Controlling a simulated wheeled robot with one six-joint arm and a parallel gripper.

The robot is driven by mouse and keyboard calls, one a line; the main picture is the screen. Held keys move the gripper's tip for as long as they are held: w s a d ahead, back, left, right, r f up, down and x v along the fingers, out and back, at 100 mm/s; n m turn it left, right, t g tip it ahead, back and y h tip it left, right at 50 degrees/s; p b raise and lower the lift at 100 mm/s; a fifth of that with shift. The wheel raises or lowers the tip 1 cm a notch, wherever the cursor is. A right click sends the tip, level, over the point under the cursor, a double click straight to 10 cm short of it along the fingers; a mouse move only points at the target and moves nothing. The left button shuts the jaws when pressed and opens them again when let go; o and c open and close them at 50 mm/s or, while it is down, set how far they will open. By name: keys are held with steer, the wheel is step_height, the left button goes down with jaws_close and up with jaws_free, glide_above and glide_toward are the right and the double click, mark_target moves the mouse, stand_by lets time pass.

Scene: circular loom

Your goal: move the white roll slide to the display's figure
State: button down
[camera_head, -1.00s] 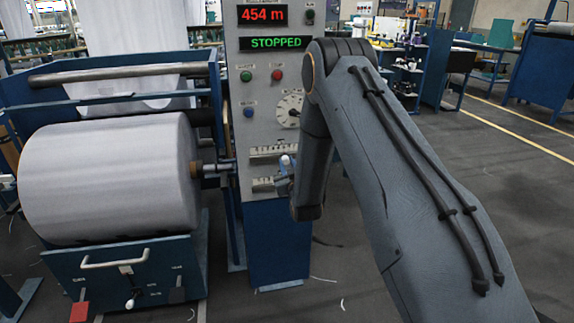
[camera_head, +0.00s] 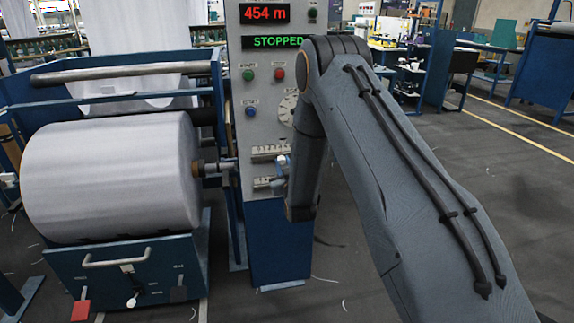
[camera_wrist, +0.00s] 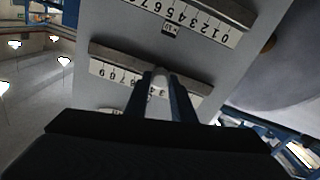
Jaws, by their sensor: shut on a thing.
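The red display (camera_head: 265,13) reads 454 m at the top of the grey panel (camera_head: 240,112). Two pale scale strips are on the panel, an upper one (camera_head: 268,152) and a lower one (camera_head: 264,183). My gripper (camera_wrist: 160,76) is shut on a small white slide (camera_wrist: 159,82) at one of the scales (camera_wrist: 108,70). The fingers stand on either side of it and hide part of the digits. The exact figure under the slide is too small to tell. In the head view my forearm partly hides the gripper at the strips' right end.
A large white fabric roll (camera_head: 110,178) sits left of the panel, above a blue box (camera_head: 130,270) with a handle. A green STOPPED sign (camera_head: 276,42), buttons and a dial (camera_head: 287,108) are above the scales. Open floor lies to the right.

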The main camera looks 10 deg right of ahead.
steer(key=c, duration=1.5)
jaws_free()
steer(key=shift+s+b, duration=0.4)
steer(key=shift+s, duration=3.5)
